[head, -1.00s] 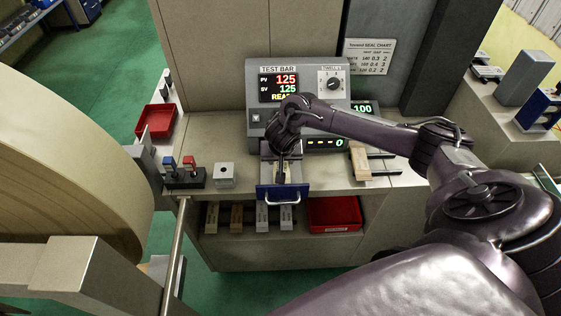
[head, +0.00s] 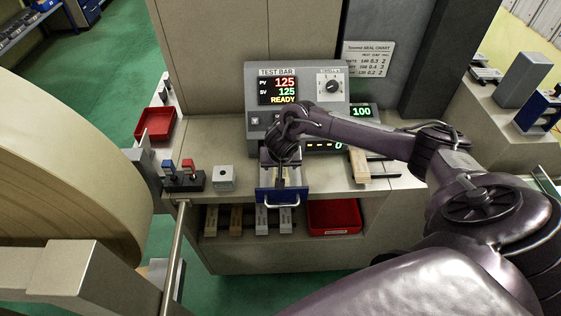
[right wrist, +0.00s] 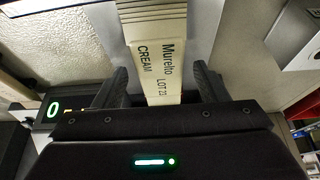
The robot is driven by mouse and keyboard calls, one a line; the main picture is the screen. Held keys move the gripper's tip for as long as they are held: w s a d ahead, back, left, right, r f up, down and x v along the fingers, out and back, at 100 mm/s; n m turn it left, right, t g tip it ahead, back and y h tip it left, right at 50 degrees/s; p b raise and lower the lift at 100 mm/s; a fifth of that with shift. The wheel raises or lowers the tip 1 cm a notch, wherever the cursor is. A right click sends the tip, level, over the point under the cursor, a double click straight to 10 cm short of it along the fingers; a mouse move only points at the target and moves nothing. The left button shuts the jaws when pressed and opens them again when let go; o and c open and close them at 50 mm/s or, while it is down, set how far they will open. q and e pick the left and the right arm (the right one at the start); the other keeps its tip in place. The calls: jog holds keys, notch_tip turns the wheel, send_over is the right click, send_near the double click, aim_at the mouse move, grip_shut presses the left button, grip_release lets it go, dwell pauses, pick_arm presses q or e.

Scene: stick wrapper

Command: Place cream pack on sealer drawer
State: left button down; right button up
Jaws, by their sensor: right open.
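The cream pack (right wrist: 163,60) is a pale slim pack lettered "Murelto CREAM LOT 23". In the right wrist view it lies between the two fingers of my right gripper (right wrist: 163,85), which stand apart with a gap on each side. In the head view my right gripper (head: 284,168) points down over the sealer drawer (head: 283,194), a pulled-out tray with a blue front and a pale handle. The arm hides most of the pack and the drawer's inside there. The sealer (head: 297,97) reads 125, 125 and READY. My left gripper is not in view.
A small box (head: 224,177) and a block with red and blue handles (head: 184,178) stand left of the drawer. Several packs and a red tray (head: 334,214) sit on the shelf below.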

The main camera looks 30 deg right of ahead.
jog(key=p+v, duration=0.1)
jog(key=v, duration=0.7)
jog(key=shift+w+r, duration=0.1)
jog(key=p+v, duration=0.2)
jog(key=v, duration=0.2)
jog(key=shift+p, duration=0.4)
